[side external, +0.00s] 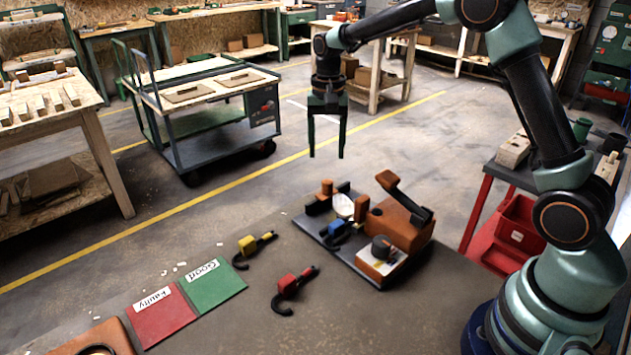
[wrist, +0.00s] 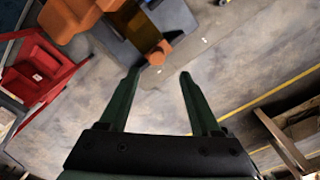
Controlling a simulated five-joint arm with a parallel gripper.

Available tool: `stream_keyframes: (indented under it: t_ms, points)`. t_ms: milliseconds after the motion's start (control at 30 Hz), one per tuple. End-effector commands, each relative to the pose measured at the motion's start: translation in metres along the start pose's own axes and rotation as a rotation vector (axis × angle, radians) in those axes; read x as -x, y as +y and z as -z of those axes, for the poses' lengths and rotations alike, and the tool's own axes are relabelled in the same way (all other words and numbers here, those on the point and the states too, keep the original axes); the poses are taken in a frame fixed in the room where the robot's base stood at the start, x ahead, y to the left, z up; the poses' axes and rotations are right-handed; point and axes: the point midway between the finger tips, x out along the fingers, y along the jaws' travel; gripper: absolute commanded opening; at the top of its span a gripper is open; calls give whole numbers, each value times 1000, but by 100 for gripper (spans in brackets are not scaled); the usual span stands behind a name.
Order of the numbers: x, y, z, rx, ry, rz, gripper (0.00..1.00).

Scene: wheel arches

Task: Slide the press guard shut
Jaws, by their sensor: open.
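The press (side external: 402,222) is an orange block with a black-and-orange lever on a dark base plate. At its left stand short orange posts (side external: 327,187) with a clear, whitish piece (side external: 343,206) between them; I cannot tell for sure which part is the guard. In the wrist view, an amber see-through panel (wrist: 128,20) and an orange knob (wrist: 158,52) show beyond my fingers. A hook part with a blue block (side external: 335,229) lies at the press's front left. My gripper (side external: 327,155) is open and empty, pointing down, high above the press's far left side, apart from it.
Hook parts with a yellow block (side external: 248,245) and a red block (side external: 288,285) lie on the bench. A red "Faulty" pad (side external: 161,318) and a green "Good" pad (side external: 214,288) lie at front left. Red bins (side external: 515,232) stand at right. Air around my gripper is clear.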

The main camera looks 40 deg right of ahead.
Motion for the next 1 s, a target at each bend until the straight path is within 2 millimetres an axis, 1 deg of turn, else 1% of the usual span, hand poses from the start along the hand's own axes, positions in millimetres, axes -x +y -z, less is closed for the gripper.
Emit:
stream_keyframes:
  t_ms: [33,100,200,300,633,700,767,867,1000]
  points:
    - [9,0,0,0,2,2,64]
    - [18,-1,0,1,2,2,64]
    - [27,-1,0,1,1,1,64]
    - [32,0,0,1,0,0,64]
    - [33,0,0,2,1,1,64]
    - [36,1,-2,10,5,5,64]
    - [42,3,-6,27,14,12,64]
    - [59,9,-16,80,43,35,64]
    - [86,24,-40,187,99,74,64]
